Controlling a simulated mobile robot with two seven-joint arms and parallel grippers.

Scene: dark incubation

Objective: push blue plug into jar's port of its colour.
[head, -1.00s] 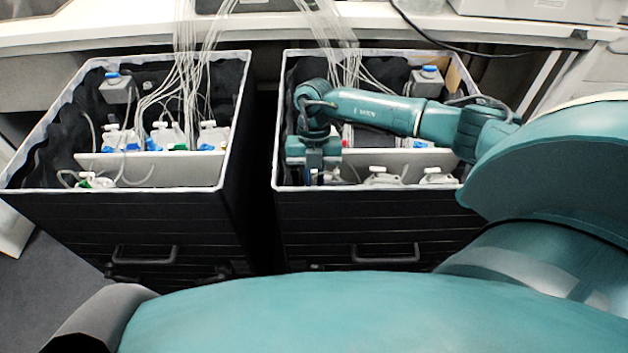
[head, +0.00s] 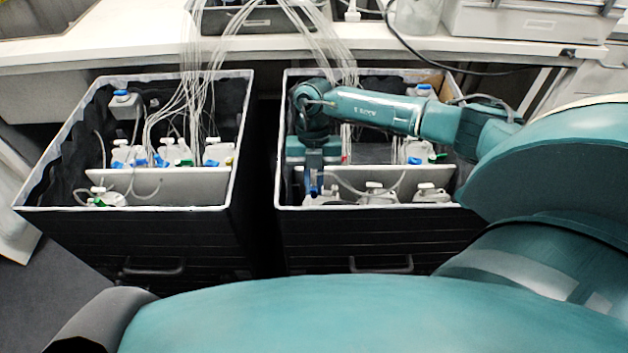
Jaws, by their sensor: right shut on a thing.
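My right gripper (head: 314,182) points down into the front left of the right-hand bin. It is shut on a small blue plug (head: 313,190), whose tip shows just below the fingers. A thin clear tube curves away to the right from near the gripper. Right below is a white jar (head: 323,197), partly hidden by the gripper and the bin's front rim. I cannot make out the colours of its ports, nor whether the plug touches it. My left gripper is not in view.
Two more white jars, a middle one (head: 376,193) and a right one (head: 431,193), stand in the same front row. A pale divider (head: 365,178) runs behind them. The left-hand bin (head: 125,209) holds several jars and tubes. Tube bundles hang from the bench behind.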

